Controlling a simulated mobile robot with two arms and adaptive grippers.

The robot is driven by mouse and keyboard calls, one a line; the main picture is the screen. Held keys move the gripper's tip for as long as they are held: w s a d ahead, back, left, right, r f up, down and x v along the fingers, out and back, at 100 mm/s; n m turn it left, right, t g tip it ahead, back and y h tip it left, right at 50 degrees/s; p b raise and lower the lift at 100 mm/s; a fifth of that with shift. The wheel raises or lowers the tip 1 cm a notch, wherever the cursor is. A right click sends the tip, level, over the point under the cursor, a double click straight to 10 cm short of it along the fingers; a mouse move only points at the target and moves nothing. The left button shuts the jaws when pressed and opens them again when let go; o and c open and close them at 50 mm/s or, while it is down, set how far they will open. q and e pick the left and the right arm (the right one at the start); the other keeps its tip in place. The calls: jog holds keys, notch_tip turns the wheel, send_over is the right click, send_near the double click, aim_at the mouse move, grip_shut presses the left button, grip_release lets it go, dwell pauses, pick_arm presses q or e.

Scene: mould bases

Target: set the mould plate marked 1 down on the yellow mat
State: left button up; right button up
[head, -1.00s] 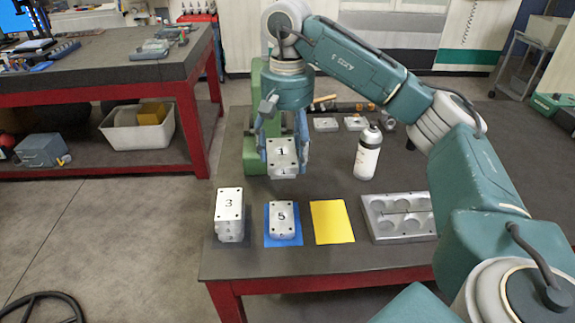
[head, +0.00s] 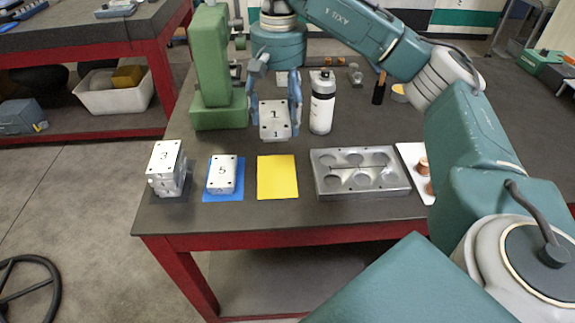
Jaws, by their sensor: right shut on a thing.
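The mould plate marked 1 (head: 275,117) is a silvery block with corner holes. My right gripper (head: 276,108) is shut on it, with a blue finger at each side, and holds it above the table behind the yellow mat. The yellow mat (head: 277,178) lies flat and bare near the table's front edge. The plate marked 5 (head: 222,173) lies on a blue mat (head: 209,195) to its left. The plate marked 3 (head: 165,157) tops a stack farther left. My left gripper is not in view.
A grey tray with round hollows (head: 320,187) lies right of the yellow mat. A white and black bottle (head: 322,104) stands close to the right of the held plate. A green machine (head: 214,70) stands behind left. A white tray (head: 406,151) with copper parts is at the right.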

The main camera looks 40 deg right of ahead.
jog(key=p, duration=0.1)
send_near(281, 175)
jog(key=shift+d+f+p, duration=0.1)
jog(key=shift+f+p, duration=0.25)
jog(key=shift+f, duration=0.9)
notch_tip(281, 175, down, 3)
jog(key=shift+s+f+p, duration=0.1)
jog(key=shift+f+p, duration=0.05)
jog(key=shift+p, duration=0.25)
jog(key=shift+f, duration=0.25)
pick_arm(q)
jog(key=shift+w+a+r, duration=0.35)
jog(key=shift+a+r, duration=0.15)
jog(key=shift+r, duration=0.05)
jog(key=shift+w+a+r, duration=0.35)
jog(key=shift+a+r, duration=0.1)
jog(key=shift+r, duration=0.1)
